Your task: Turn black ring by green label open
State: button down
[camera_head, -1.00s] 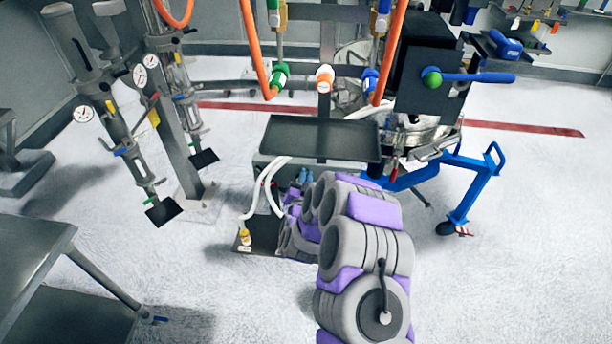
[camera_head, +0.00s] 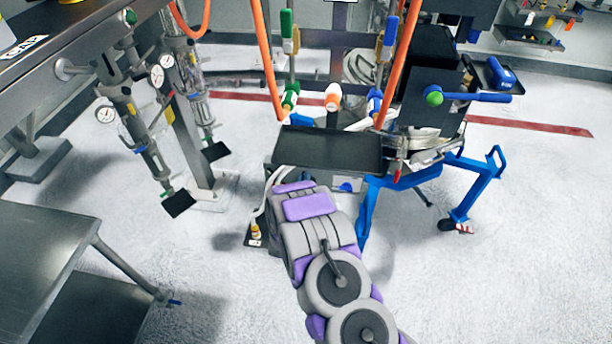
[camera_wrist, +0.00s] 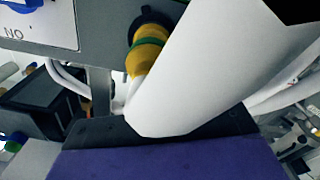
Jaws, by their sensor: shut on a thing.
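In the wrist view, a yellow fitting (camera_wrist: 149,50) with a green band (camera_wrist: 150,42) hangs under a grey panel. A black ring (camera_wrist: 148,17) sits around its top. A large white tube (camera_wrist: 205,75) crosses the view close to the camera, right of the fitting and partly over it. My gripper (camera_wrist: 155,132), a dark edge with a purple part, lies at the bottom, below and apart from the ring. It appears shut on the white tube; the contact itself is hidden. In the head view my arm hides the gripper and the ring.
A dark tray (camera_head: 330,150) sits ahead of my arm, with a blue wheeled frame (camera_head: 470,185) to its right. Orange hoses (camera_head: 268,60) hang above it. A grey table (camera_head: 40,250) stands at left. The floor at right is clear.

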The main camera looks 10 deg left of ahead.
jog(key=shift+a+r+n+p, duration=0.1)
jog(key=shift+a+n+p, duration=0.25)
jog(key=shift+n, duration=0.15)
jog(key=c, duration=1.2)
grip_release()
jog(key=shift+a, duration=0.15)
jog(key=shift+s+f, duration=0.1)
jog(key=shift+f, duration=0.1)
jog(key=s, duration=1.7)
jog(key=shift+a, duration=0.25)
